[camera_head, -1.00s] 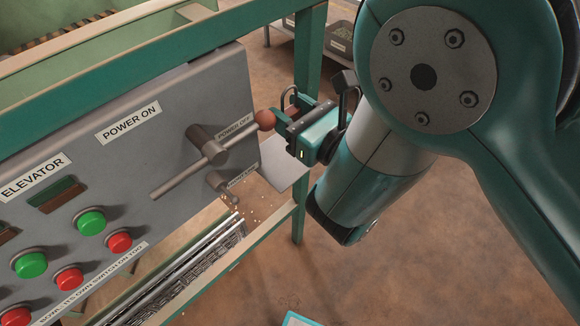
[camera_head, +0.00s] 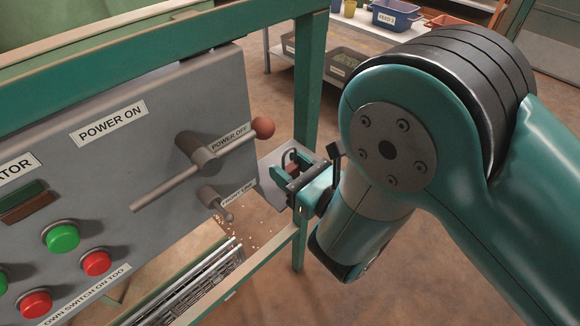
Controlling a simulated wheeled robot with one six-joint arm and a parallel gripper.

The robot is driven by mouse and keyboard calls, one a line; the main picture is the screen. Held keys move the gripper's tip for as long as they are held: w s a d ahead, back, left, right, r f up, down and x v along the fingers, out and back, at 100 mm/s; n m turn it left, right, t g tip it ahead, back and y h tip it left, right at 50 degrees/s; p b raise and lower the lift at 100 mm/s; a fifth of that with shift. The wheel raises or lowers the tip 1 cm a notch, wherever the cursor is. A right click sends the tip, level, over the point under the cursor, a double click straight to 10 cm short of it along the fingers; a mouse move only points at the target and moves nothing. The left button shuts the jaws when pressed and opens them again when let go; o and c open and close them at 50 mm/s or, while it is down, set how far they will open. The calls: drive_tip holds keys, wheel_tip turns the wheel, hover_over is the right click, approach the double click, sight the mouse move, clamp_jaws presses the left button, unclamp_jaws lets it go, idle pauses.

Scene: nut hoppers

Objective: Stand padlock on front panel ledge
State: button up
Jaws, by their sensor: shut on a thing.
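The padlock (camera_head: 291,169) has a reddish body and a dark shackle. It is small in view and partly hidden by the jaws. My gripper (camera_head: 294,178) is shut on it, with the shackle pointing up. The grey ledge (camera_head: 271,187) is a flat plate at the right edge of the front panel (camera_head: 160,90). In the picture the padlock overlaps this ledge; I cannot tell whether it touches it.
A lever with a red-brown knob (camera_head: 263,128) sticks out just left of and above my gripper. A smaller handle (camera_head: 214,202) sits below it. A green post (camera_head: 309,100) stands right behind the ledge. Bins stand on a rack (camera_head: 270,50) farther back.

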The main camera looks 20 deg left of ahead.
drive_tip(key=shift+f, duration=0.2)
drive_tip(key=o, duration=1)
drive_tip(key=shift+c, duration=0.2)
drive_tip(key=shift+r, duration=0.1)
